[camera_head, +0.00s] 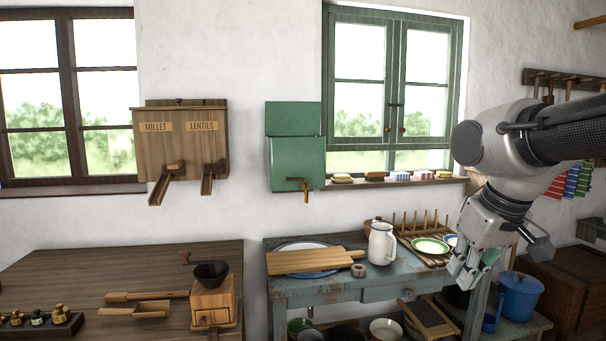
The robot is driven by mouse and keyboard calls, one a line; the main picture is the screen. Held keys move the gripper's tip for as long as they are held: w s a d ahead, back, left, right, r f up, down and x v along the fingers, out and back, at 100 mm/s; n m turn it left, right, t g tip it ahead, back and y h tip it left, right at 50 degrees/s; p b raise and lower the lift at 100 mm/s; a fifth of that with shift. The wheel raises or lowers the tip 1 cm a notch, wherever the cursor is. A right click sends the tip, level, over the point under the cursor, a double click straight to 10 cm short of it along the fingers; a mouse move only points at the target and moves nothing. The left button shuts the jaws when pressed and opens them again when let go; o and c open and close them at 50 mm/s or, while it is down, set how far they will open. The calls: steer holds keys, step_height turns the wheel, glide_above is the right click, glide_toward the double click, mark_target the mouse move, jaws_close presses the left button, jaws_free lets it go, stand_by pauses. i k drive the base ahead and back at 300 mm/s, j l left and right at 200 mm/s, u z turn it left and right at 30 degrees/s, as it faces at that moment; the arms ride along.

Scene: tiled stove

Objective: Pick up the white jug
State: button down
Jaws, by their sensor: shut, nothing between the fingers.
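The white jug (382,243) stands upright on the worn blue-grey table (388,284), with its handle on the right side. It has a dark rim line at the top. My gripper (462,278) is to the right of the jug, apart from it, near the table's right front part. Its fingers point downward and are shut with nothing between them. My arm comes in from the right edge and hides part of the table's right end.
Left of the jug are a wooden board (309,262) and a small round brown item (358,271). Behind and right stand a wooden plate rack (416,226) and a green-rimmed plate (430,246). A blue pot (520,295) is at lower right. A coffee grinder (211,300) stands on the left table.

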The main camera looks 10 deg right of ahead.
mark_target(381, 240)
steer(key=i+l+z, duration=0.55)
steer(key=i, duration=0.2)
steer(key=i+l+z, duration=0.25)
steer(key=i+z, duration=0.25)
steer(key=i, duration=0.3)
